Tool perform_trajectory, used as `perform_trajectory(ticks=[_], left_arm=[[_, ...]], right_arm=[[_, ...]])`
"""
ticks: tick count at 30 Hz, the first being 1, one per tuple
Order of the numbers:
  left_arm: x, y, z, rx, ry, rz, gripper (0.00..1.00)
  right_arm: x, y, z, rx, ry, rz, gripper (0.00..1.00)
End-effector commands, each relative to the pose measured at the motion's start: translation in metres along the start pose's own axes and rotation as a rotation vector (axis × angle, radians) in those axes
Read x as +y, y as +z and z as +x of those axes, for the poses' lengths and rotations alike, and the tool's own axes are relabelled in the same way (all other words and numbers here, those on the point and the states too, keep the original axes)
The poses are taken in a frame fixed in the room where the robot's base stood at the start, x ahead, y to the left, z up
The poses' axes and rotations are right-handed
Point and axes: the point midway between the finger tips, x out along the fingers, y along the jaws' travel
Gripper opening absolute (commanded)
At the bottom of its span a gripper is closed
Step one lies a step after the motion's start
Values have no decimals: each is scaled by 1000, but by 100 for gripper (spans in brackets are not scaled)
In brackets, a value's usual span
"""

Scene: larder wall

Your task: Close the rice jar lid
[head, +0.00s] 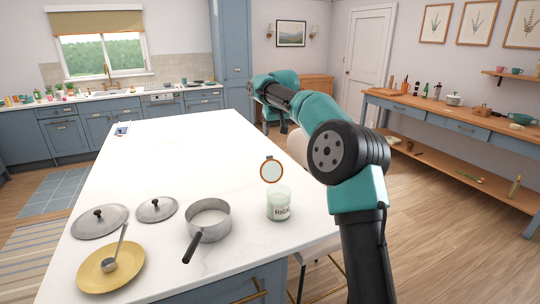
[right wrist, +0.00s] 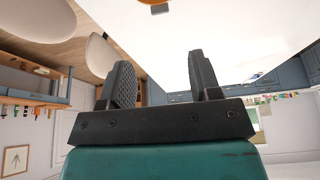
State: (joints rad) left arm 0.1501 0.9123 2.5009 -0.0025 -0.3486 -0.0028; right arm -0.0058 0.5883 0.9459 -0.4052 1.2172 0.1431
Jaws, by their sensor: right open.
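The glass rice jar (head: 279,205), labelled RICE, stands upright near the front right edge of the white counter. Its round lid (head: 271,171), with an orange-brown rim and a small tab on top, stands up open behind the jar's mouth. In the right wrist view, a small part of an orange-brown rim and grey tab, apparently the lid (right wrist: 158,8), shows at the top edge. My right gripper (head: 284,128) is beyond and above the lid; its two fingers (right wrist: 160,72) are apart with nothing between them. My left gripper is out of view.
A saucepan (head: 210,219) stands left of the jar, its handle toward the front. Two grey lids (head: 99,221) (head: 157,209) and a yellow plate (head: 98,275) with a ladle (head: 111,262) lie further left. The counter (head: 185,150) behind them is mostly clear.

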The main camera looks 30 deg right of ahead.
Motion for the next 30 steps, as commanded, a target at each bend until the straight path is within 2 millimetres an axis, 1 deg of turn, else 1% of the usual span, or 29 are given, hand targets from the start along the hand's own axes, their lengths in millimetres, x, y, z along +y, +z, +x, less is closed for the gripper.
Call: perform_trajectory(ticks=[1,3,18,24,30], left_arm=[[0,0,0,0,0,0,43],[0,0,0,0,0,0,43],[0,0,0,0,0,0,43],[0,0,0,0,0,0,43],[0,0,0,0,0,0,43]], right_arm=[[0,1,11,-4,1,0,57],[0,1,23,-4,1,0,57],[0,1,107,-3,0,0,57],[0,1,128,-2,0,1,57],[0,0,133,-1,0,1,57]])
